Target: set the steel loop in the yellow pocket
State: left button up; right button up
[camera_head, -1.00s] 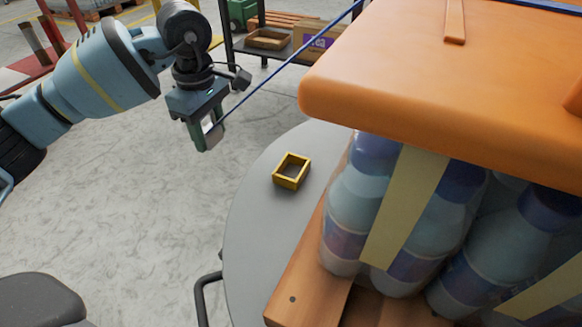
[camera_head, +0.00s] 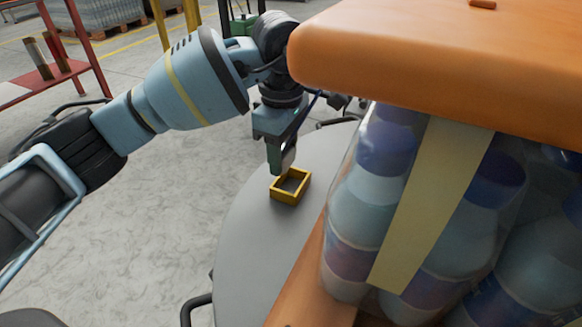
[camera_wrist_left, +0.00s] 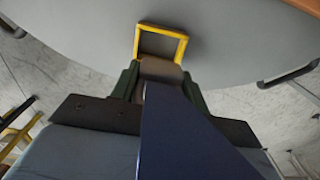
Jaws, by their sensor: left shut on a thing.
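The yellow pocket (camera_head: 289,197) is a small open square frame lying on the grey round table. It also shows in the left wrist view (camera_wrist_left: 138,42), just beyond the fingertips. My left gripper (camera_head: 280,164) points down at the pocket's far side and is shut on the steel loop (camera_head: 290,157). The loop is a small grey piece, mostly hidden by the fingers; it also shows in the left wrist view (camera_wrist_left: 161,69) at the pocket's near edge. I cannot tell whether it touches the pocket. A dark blue strap (camera_wrist_left: 190,140) crosses the gripper. My right gripper is not in view.
An orange slab (camera_head: 400,50) overhangs wrapped bottles (camera_head: 370,210) at the right, close to my left arm. The grey table (camera_head: 245,235) is clear left of the pocket. A red rack (camera_head: 85,45) stands at the far left.

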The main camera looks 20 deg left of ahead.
aim_at(291, 166)
pick_arm(q)
jog(key=shift+d, duration=0.25)
jog(key=f+b, duration=0.1)
jog(key=f, duration=0.2)
jog(key=shift+w+d+b, duration=0.15)
jog(key=shift+d+b, duration=0.25)
jog(key=shift+f, duration=0.4)
jog(key=shift+r, duration=0.1)
jog(key=shift+f, duration=0.25)
